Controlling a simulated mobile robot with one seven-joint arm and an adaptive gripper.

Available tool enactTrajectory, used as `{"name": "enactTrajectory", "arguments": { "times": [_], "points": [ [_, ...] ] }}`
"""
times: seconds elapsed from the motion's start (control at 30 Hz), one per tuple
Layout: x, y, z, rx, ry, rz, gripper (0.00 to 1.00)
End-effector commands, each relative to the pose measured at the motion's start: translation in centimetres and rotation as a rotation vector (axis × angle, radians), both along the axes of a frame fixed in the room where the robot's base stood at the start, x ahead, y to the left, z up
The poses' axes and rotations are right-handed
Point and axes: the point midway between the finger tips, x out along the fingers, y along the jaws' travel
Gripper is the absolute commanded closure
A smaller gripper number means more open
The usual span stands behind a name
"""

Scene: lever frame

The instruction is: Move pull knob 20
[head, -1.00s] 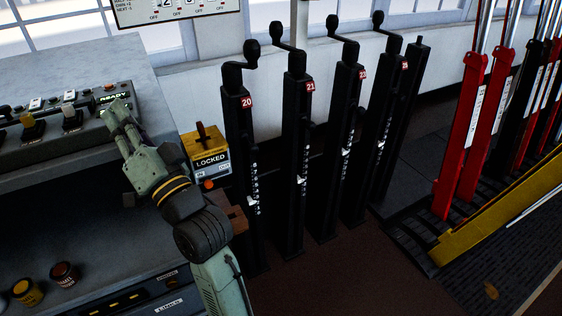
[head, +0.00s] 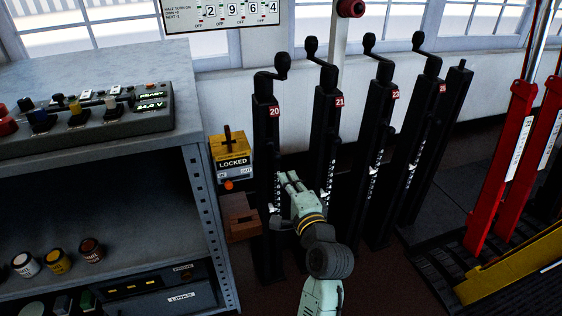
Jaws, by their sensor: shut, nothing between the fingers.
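Post 20 (head: 266,140) is a tall black upright with a red label 20 (head: 274,111) near its top. A black crank with a rounded knob (head: 281,66) stands on it. Lower down it carries a lettered scale with a small white piece (head: 272,208); I cannot tell which part is the pull knob. My gripper (head: 288,176) is shut and empty, fingers pointing up, in front of the lower half of posts 20 and 21. It is well below the crank knob. The gripper hides part of the posts; I cannot tell whether it touches them.
Post 21 (head: 326,135) and further numbered black posts stand to the right. A yellow LOCKED box (head: 231,153) and a brown block (head: 243,226) are left of post 20. A grey shelf with a control panel (head: 90,117) fills the left. Red levers (head: 492,165) stand at right.

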Motion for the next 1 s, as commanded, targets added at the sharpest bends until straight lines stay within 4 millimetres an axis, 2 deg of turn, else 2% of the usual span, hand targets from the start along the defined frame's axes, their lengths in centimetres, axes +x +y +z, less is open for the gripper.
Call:
{"name": "enactTrajectory", "arguments": {
  "times": [0.1,0.33,0.5,0.87,1.0],
  "points": [
    [2.5,0.9,0.3,0.0,0.0,0.004,1.0],
    [5.6,1.9,0.2,-0.001,0.0,0.001,1.0],
    [6.5,2.2,0.1,-0.001,-0.001,0.0,1.0],
    [6.7,2.2,0.0,-0.002,-0.002,0.001,1.0],
    [8.1,2.7,0.2,-0.001,-0.001,0.002,1.0]
  ]
}}
